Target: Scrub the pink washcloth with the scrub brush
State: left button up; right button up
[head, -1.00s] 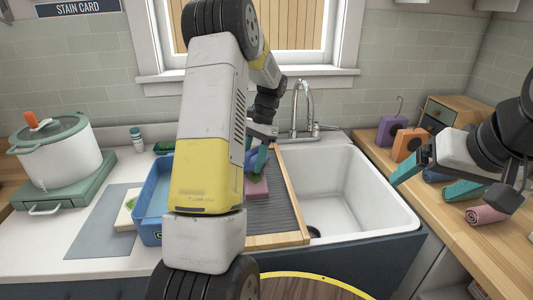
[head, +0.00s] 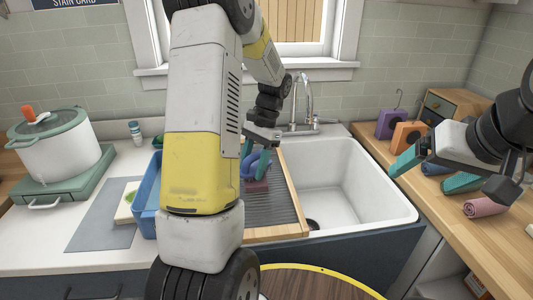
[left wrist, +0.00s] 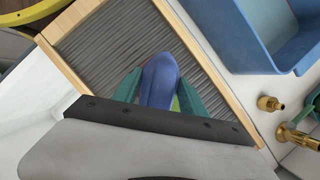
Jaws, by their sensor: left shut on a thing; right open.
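My left gripper (head: 257,160) is shut on the blue-purple scrub brush (head: 252,167) over the ribbed washboard (head: 279,203). In the left wrist view, the brush's rounded handle (left wrist: 159,80) sits between the two teal fingers. The pink washcloth (head: 257,187) lies on the washboard just below the brush, partly covered by it. Whether the bristles touch it I cannot tell. My right gripper (head: 434,172) is open and empty above the right counter.
A white sink basin (head: 362,198) with a faucet is right of the washboard. A blue tub (head: 147,206) stands to its left, partly behind my left arm. A rolled pink towel (head: 485,206) and orange and purple items are on the wooden counter. A pot (head: 62,150) stands far left.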

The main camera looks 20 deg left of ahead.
pick_arm(q)
jog(key=shift+s+d, duration=0.15)
jog(key=shift+s, duration=0.15)
jog(key=shift+w+a, duration=0.55)
jog(key=shift+w, duration=0.6)
jog(key=shift+w+a, duration=0.55)
jog(key=shift+w, duration=0.55)
jog(key=shift+w+a, duration=0.55)
jog(key=shift+w, duration=0.6)
jog(key=shift+r, duration=0.1)
jog(key=shift+r, duration=2.95)
notch_tip(320, 180, up, 3)
